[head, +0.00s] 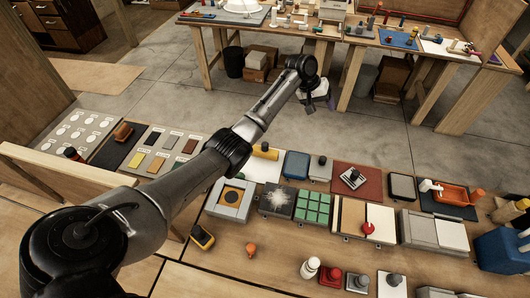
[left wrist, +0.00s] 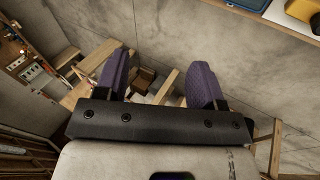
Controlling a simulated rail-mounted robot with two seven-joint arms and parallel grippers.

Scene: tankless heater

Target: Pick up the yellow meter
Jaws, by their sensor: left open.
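The yellow meter (head: 203,237), a small yellow and dark handheld device, lies on the near wooden bench in the head view, left of centre and just right of my left arm. My left gripper (head: 320,103) is far from it, stretched out beyond the bench's far edge over the floor. In the left wrist view its two purple-grey fingers (left wrist: 160,80) are apart with nothing between them. A yellow object (left wrist: 304,12) shows at that view's top right corner; I cannot tell what it is. My right gripper is not in view.
An orange knob (head: 251,249) lies right of the meter. A grey box with an orange plate (head: 232,198) and a green tile panel (head: 313,207) stand behind them. A white bottle (head: 310,268) stands nearer the front. Concrete floor (head: 400,135) separates this bench from the back table.

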